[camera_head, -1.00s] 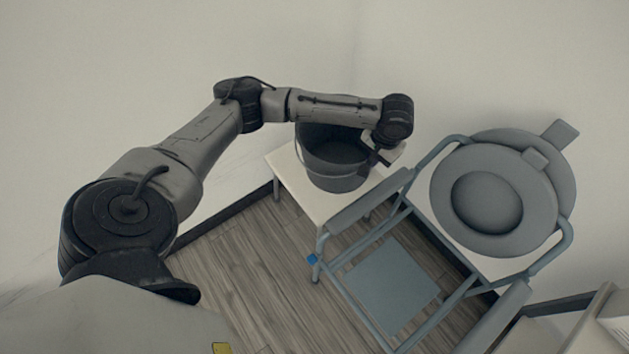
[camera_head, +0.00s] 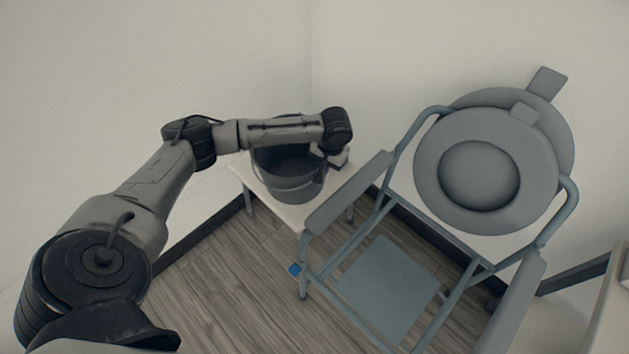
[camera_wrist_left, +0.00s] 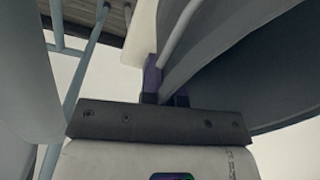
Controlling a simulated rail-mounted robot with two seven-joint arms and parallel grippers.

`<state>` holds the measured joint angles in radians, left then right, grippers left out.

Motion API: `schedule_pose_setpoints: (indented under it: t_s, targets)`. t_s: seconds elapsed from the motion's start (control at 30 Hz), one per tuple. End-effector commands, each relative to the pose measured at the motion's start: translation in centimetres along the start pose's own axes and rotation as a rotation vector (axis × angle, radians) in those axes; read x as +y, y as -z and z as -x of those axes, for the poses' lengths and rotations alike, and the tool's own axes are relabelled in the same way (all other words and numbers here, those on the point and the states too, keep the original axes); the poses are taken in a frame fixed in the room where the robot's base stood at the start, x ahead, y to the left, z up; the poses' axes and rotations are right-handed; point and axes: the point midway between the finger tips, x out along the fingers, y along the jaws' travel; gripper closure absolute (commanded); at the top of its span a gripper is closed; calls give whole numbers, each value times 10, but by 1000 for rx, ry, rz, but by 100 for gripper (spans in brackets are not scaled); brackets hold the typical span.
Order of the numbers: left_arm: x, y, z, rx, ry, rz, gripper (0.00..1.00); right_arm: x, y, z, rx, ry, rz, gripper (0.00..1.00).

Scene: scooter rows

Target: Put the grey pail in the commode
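The grey pail (camera_head: 296,185) stands upright on a small white table, left of the commode. The commode (camera_head: 427,165) has a grey-blue frame with armrests and a round seat with a grey bowl-like centre. My left gripper (camera_head: 322,166) is at the pail's right rim, partly hidden under my wrist. In the left wrist view, the gripper's dark purple fingers (camera_wrist_left: 166,92) are close together, one on each side of the pail's wall (camera_wrist_left: 240,75). They look shut on it. I cannot tell whether the pail touches the tabletop. My right gripper is not in view.
The white table (camera_head: 262,192) stands near the wall corner, close to the commode's left armrest (camera_head: 345,193). A grey-blue panel (camera_head: 388,285) lies low in the commode's front. Pale furniture (camera_head: 612,310) shows at the right edge. Wooden floor (camera_head: 235,285) is clear at the front left.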

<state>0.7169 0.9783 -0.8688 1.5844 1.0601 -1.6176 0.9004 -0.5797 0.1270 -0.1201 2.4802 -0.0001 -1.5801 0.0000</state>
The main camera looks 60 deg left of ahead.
Motion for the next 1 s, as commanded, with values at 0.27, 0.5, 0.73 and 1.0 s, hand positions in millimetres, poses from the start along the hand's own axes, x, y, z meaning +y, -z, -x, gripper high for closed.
schedule_pose_setpoints:
  t_s: [0.27,0.5,0.73,1.0]
  targets:
    - [5,0,-42,1,1,0,100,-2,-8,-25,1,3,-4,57]
    - [8,0,-61,1,1,0,100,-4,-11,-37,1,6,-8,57]
    - [10,0,-79,2,0,0,100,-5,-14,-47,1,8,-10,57]
    - [10,0,-78,1,1,0,100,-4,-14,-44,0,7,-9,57]
